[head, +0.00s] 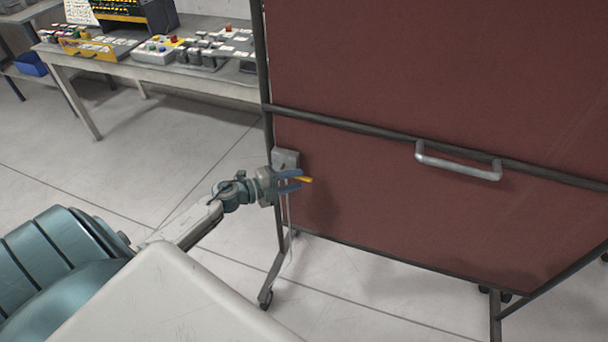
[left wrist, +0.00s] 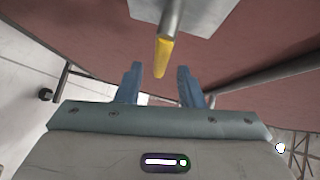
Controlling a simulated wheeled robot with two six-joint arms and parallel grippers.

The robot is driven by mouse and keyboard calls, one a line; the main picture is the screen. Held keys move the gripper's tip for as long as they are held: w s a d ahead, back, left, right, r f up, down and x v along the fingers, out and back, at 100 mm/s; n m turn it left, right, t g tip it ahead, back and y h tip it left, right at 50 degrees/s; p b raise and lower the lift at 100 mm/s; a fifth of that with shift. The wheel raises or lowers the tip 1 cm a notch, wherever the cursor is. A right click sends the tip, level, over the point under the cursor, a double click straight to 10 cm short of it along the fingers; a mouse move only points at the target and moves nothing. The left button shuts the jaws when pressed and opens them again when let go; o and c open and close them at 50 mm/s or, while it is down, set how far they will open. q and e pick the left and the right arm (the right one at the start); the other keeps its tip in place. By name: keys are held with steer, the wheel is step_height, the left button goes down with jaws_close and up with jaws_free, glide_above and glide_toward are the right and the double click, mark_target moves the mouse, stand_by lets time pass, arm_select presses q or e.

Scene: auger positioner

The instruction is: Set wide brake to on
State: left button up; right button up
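The brake is a grey box (head: 285,157) on the left post of a red-brown wheeled panel, with a yellow-tipped lever (head: 305,180). In the left wrist view, the grey plate (left wrist: 200,14) is at the top and the yellow lever end (left wrist: 163,57) points down toward my gripper. My left gripper (head: 298,181) is at the lever with its blue fingers apart. In the left wrist view, the lever end lies between the two fingertips (left wrist: 160,69), with gaps on both sides. The box's lower part is hidden behind the gripper in the head view. My right gripper is not in view.
The red-brown panel (head: 430,70) fills the right side, with a grey handle (head: 458,164) and a metal frame on casters. A workbench (head: 215,82) with control boxes stands at the back left. The floor between bench and panel is clear.

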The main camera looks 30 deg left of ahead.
mark_target(304, 178)
arm_select(q)
steer(key=shift+p+x, duration=0.35)
steer(key=shift+x, duration=1.45)
jaws_close()
